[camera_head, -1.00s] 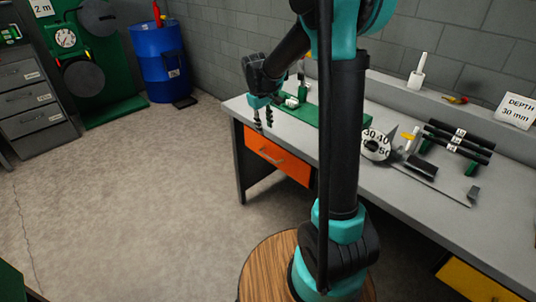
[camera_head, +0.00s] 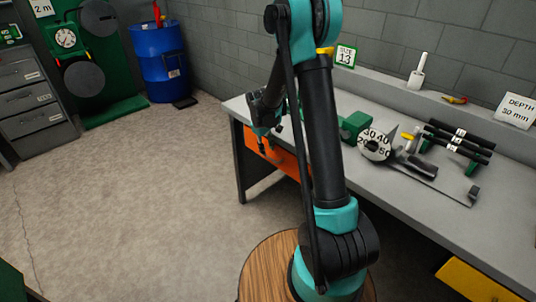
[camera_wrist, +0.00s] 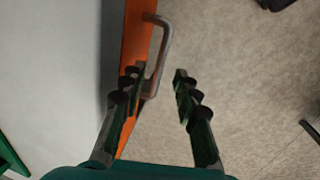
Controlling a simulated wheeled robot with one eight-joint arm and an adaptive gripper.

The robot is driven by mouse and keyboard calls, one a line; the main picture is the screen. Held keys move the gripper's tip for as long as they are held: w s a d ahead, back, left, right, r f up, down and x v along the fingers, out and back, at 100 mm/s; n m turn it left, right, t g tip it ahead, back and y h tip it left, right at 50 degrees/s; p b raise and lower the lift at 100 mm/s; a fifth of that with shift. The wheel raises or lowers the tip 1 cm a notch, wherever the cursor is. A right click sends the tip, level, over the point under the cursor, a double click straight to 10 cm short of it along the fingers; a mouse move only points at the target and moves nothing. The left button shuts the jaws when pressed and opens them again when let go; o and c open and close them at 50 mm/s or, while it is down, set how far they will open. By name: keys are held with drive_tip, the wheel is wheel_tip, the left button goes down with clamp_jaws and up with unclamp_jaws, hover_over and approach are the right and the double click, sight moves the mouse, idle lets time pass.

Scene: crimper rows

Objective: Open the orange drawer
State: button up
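The orange drawer (camera_head: 286,163) is at the left end of the grey workbench, its front flush with the bench frame, partly hidden behind my arm. In the wrist view the drawer front (camera_wrist: 137,42) is a narrow orange strip with a grey bar handle (camera_wrist: 164,45) standing out from it. My gripper (camera_head: 266,146) is at the drawer front. In the wrist view my gripper (camera_wrist: 157,76) is open, with one finger by the drawer front and the other over the floor. The handle appears between the fingers, near the left one; I cannot tell whether they touch.
The bench top (camera_head: 465,217) bears a green block (camera_head: 354,126), a round dial (camera_head: 376,146) and black rods (camera_head: 458,141). A yellow drawer (camera_head: 470,282) is at the lower right. A blue barrel (camera_head: 161,62) stands at the back. The floor (camera_head: 150,190) left of the bench is clear.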

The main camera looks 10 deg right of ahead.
sight(268, 157)
drive_tip(key=shift+w+d+f, duration=0.1)
drive_tip(key=shift+d+f, duration=0.05)
drive_tip(key=shift+f, duration=0.8)
drive_tip(key=shift+w+d+f, duration=0.1)
drive_tip(key=shift+d+f, duration=0.05)
drive_tip(key=shift+f, duration=0.75)
clamp_jaws()
